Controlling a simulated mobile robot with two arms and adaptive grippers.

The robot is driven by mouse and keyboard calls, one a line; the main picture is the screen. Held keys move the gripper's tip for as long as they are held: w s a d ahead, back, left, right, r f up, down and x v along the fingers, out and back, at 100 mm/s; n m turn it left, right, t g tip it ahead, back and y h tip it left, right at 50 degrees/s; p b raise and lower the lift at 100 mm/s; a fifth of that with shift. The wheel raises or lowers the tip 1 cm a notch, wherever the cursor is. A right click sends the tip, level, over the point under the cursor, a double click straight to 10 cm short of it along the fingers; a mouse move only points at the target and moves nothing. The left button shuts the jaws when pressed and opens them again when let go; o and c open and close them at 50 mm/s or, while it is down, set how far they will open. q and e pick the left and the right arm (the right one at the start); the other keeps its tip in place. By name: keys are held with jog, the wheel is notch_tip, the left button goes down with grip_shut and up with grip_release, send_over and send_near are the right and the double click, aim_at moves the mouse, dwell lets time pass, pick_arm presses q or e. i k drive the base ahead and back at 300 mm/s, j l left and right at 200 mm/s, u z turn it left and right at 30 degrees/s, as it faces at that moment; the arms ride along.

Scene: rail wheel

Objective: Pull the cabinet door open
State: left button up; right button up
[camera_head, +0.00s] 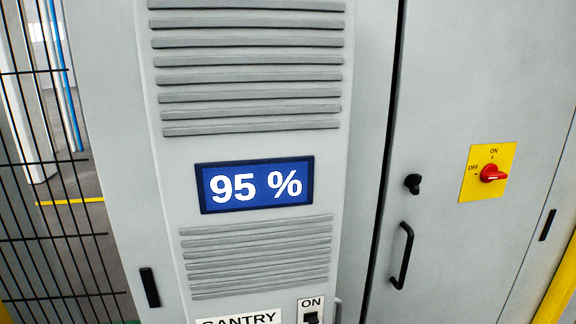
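The grey cabinet door (455,120) fills the right part of the view and looks shut, with a dark vertical gap along its left edge. A black bar handle (403,256) stands upright near that left edge. A black knob or lock (412,184) sits just above the handle. A red rotary switch (492,173) on a yellow ON/OFF plate is mounted on the door to the right. Neither of my grippers shows in this view.
Left of the door is a grey panel with vent slats (245,70), a blue "95 %" display (255,185) and a partly cut-off "GANTRY" label (240,319) beside an ON switch (311,317). A black wire fence (45,200) stands at the far left.

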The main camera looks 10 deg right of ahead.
aim_at(480, 84)
jog(key=z, duration=1.35)
